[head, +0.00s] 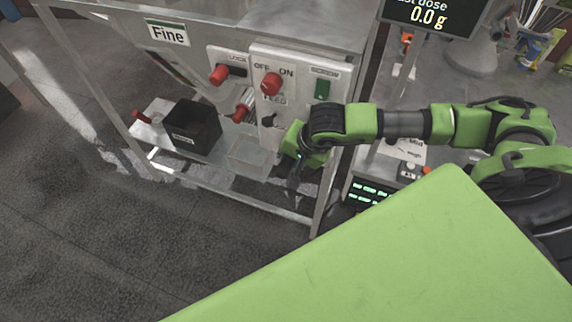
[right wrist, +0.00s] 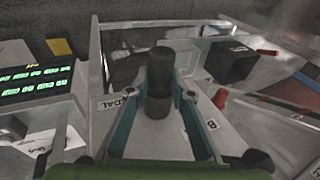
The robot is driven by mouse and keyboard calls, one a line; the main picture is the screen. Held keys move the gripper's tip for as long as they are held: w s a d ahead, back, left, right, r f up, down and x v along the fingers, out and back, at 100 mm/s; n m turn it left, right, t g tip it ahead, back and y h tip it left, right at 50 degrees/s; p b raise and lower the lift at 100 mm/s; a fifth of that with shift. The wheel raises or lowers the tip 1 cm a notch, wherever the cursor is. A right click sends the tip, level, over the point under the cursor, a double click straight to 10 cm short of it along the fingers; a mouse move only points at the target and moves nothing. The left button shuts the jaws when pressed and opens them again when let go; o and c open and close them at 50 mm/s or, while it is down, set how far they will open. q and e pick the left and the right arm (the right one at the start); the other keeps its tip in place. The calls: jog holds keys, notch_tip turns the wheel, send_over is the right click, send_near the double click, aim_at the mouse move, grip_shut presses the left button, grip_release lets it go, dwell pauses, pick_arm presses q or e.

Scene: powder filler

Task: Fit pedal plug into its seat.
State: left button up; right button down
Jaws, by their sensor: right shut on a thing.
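My right gripper (head: 290,184) is low in front of the machine's control panel (head: 290,62), close to the panel's lower part. In the right wrist view its teal fingers (right wrist: 161,98) are shut on a dark, cylindrical pedal plug (right wrist: 160,70). The plug points away from the wrist. A label ending in "DAL" (right wrist: 124,104) shows beside the left finger, on the pale panel face. The plug's seat is not visible; the gripper and plug may hide it. In the head view the plug cannot be made out clearly. My left gripper is not in view.
A black bin (head: 194,129) and a clear container (head: 250,158) stand below. A lit green readout (head: 370,191) is right of the gripper.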

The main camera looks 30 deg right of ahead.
jog(key=shift+w+d, duration=0.2)
dwell(0.7)
jog(key=c, duration=1.7)
grip_release()
jog(key=shift+d+r, duration=0.1)
jog(key=v, duration=1.2)
